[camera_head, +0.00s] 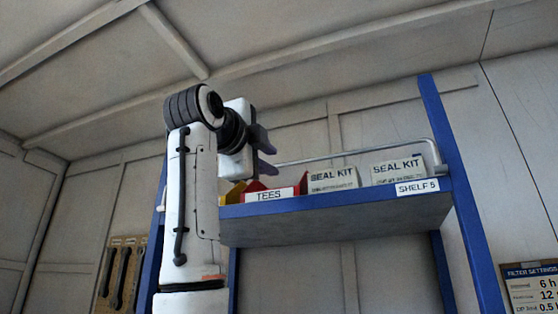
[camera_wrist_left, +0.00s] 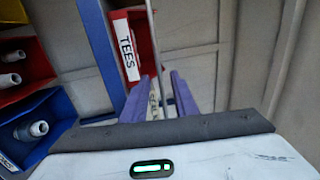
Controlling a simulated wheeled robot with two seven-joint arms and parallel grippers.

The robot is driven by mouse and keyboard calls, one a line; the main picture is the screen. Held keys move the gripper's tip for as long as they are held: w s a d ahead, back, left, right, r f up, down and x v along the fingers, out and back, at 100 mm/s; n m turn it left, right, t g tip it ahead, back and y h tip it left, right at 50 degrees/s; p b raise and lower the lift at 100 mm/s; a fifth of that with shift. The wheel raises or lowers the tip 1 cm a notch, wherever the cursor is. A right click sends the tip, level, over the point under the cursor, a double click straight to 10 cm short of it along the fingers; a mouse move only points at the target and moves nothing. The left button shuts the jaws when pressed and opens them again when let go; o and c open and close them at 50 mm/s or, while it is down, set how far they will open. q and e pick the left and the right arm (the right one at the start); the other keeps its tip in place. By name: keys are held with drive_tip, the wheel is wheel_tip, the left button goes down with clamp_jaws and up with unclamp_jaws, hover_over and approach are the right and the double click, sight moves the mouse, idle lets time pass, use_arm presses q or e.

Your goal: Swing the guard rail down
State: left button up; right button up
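The guard rail (camera_head: 350,154) is a thin grey bar that runs above the front of the blue shelf (camera_head: 330,203). At the right it bends down to the shelf end near the blue post. Its left end is hidden behind my left arm and gripper. My left gripper (camera_head: 268,152) is at the left part of the rail, with its purple fingers pointing right. In the left wrist view, the fingers (camera_wrist_left: 161,79) are apart and the rail (camera_wrist_left: 152,35) appears in line with the gap between them. I cannot tell whether they touch it. My right gripper is not in view.
A red TEES bin (camera_head: 272,193), a yellow bin (camera_head: 232,192) and two SEAL KIT boxes (camera_head: 333,179) sit on the shelf behind the rail. Blue posts (camera_head: 455,180) frame the shelf. In the left wrist view, a blue bin (camera_wrist_left: 38,128) holds pale fittings. Space in front looks clear.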

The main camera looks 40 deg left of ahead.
sight(278, 165)
use_arm(q)
drive_tip(key=p+x, duration=0.2)
drive_tip(key=x, duration=0.3)
drive_tip(key=shift+w, duration=0.35)
clamp_jaws()
idle(1.1)
